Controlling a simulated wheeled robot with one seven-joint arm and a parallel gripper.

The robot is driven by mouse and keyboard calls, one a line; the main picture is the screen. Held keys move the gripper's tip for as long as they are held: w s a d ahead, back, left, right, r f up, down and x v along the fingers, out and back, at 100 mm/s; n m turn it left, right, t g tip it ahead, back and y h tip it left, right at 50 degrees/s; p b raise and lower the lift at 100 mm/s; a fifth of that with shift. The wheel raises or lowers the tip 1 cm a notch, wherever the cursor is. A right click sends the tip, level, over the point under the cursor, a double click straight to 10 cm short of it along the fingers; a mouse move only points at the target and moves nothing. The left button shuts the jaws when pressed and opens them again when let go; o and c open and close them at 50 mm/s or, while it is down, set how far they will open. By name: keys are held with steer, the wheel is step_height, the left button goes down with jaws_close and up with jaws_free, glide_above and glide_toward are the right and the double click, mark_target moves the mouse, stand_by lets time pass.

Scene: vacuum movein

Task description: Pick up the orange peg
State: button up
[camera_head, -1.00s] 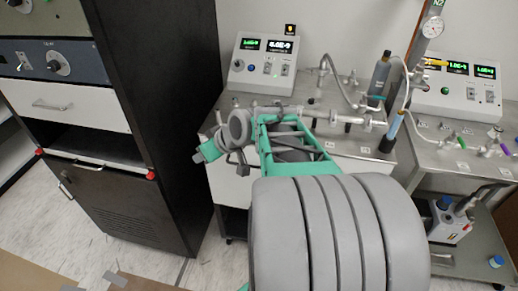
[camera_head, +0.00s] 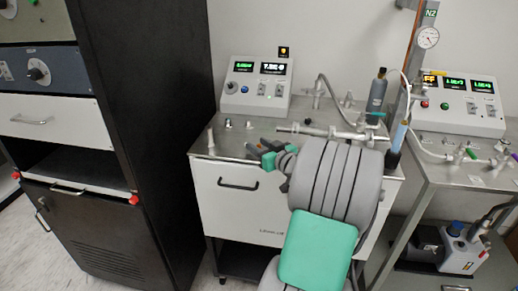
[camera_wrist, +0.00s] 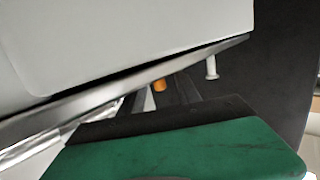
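My gripper (camera_head: 262,152), with green and dark parts, is at the front of the grey bench top, left of its middle, and points left. A small orange piece (camera_wrist: 159,86), likely part of the orange peg, shows just beyond the green gripper body in the wrist view, between the dark finger shapes. Most of it is hidden. I cannot tell whether the fingers touch it. I cannot pick out the orange peg in the head view.
A pale upright post (camera_head: 210,137) stands left on the bench top (camera_head: 234,140); a similar post (camera_wrist: 211,66) shows near the metal edge in the wrist view. Metal piping (camera_head: 325,131) and a control box (camera_head: 256,85) are behind. A black cabinet (camera_head: 150,120) stands left.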

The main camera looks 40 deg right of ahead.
jaws_close()
stand_by(0.4)
